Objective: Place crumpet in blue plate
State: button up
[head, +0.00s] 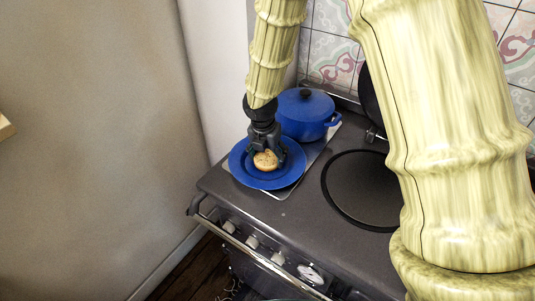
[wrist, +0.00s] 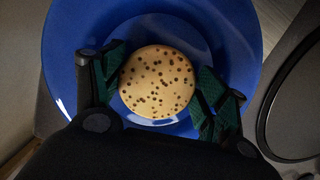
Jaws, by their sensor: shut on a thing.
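The crumpet (head: 265,160) is round and pale tan. In the wrist view the crumpet (wrist: 157,82) shows a top dotted with brown holes. My gripper (head: 265,155) points down over the blue plate (head: 250,179) and is shut on the crumpet, with one finger at each side. In the wrist view my gripper (wrist: 158,88) has green finger pads against the crumpet's left and right edges. The blue plate (wrist: 65,62) lies under the crumpet, whose outline falls within the plate's rim. I cannot tell whether the crumpet touches the plate.
A blue lidded pot (head: 306,112) stands just behind the plate on the stove (head: 290,217). A round dark hotplate (head: 368,188) is to the right, with a raised dark lid (head: 371,100) behind it. A pale wall (head: 215,60) is close on the left. Knobs line the stove front.

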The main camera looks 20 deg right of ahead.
aim_at(264, 161)
jog(key=o, duration=0.8)
jog(key=shift+f, duration=0.1)
jog(key=shift+c, duration=0.2)
jog(key=b+v, duration=0.1)
jog(key=v, duration=1.1)
